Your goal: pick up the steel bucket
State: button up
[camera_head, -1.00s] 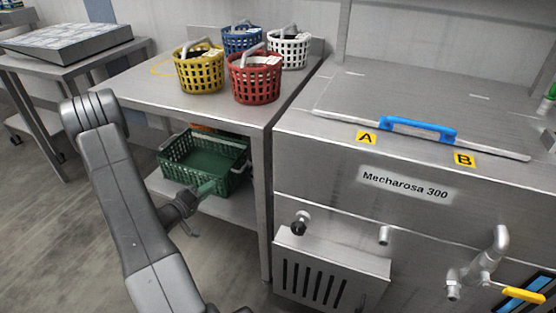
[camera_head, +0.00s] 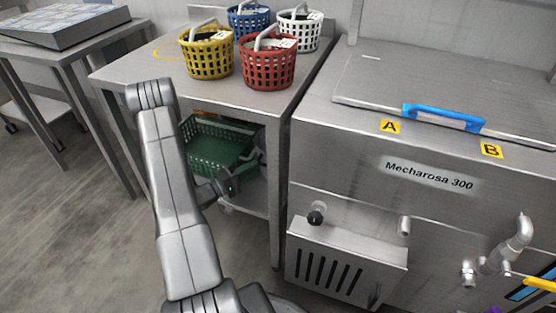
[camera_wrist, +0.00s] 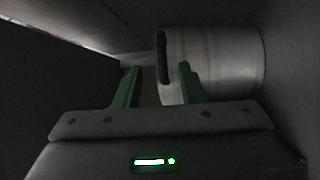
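In the wrist view the steel bucket (camera_wrist: 220,62) is a pale metal cylinder that seems to lie on its side, with a dark curved strip at its left end. My gripper (camera_wrist: 159,67) has two green fingers, apart, with nothing visibly held between them. The right finger overlaps the bucket's left part; the left finger is left of that end. I cannot tell whether they touch it. In the head view my gripper (camera_head: 254,158) is inside the lower shelf space, beside the green crate (camera_head: 214,165). The bucket does not show there.
The steel table (camera_head: 135,72) above carries yellow (camera_head: 208,58), blue (camera_head: 247,20), red (camera_head: 268,65) and white (camera_head: 299,32) baskets. The washing machine (camera_head: 340,160) stands close on the right. Dark walls enclose my gripper in the wrist view. Open floor lies left.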

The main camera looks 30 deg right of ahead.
aim_at(265, 164)
jog(key=d+b, duration=0.2)
jog(key=d, duration=0.3)
jog(key=shift+d+r, duration=0.15)
grip_shut()
